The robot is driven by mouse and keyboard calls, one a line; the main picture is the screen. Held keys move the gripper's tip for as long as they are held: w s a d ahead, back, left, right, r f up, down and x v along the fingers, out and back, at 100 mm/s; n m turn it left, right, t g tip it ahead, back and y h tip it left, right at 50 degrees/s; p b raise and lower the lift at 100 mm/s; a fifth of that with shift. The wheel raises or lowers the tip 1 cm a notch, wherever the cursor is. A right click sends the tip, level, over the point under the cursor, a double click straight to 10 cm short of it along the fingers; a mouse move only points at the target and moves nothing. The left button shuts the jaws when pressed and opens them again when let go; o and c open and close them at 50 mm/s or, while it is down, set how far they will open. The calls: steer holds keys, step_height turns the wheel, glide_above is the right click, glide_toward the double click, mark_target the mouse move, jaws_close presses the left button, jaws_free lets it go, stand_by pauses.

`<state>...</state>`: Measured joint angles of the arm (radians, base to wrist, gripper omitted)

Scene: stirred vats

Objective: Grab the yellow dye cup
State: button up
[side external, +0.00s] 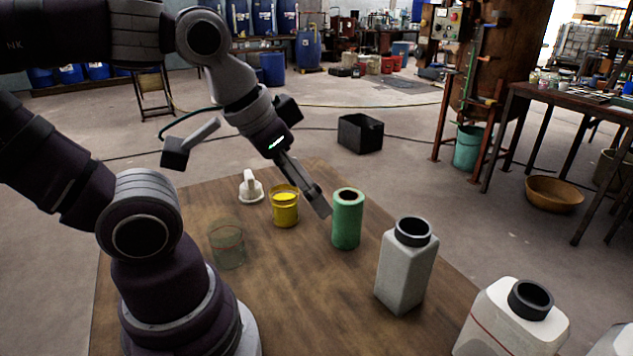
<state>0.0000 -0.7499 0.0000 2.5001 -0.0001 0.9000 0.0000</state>
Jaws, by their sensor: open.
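The yellow dye cup (285,207) stands upright on the wooden table, with yellow at its top and a darker yellow body. My gripper (318,203) is just to its right in the picture, pointing down and right, between the yellow cup and the green bottle. It is open with nothing seen in it. Only one finger shows clearly; the other is hidden. I cannot tell whether the finger touches the green bottle or the cup.
A green bottle (347,222) stands close right of my gripper. A grey jug (405,267) and a white canister (510,318) stand further right. A white scoop-like item (251,187) and a clear greenish cup (228,246) are to the left. The wooden table (300,300) is bare at front.

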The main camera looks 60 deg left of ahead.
steer(key=o, duration=0.4)
steer(key=shift+c, duration=0.2)
steer(key=n+g+y, duration=0.2)
steer(key=n, duration=0.4)
glide_toward(284, 192)
steer(key=shift+w+d+f, duration=0.1)
steer(key=shift+w+f, duration=0.2)
steer(key=shift+f, duration=0.2)
steer(key=shift+w+f, duration=0.35)
steer(key=shift+f, duration=0.2)
steer(key=shift+n+y, duration=0.3)
steer(key=x, duration=1)
steer(key=shift+s+f, duration=0.2)
steer(key=shift+f, duration=0.1)
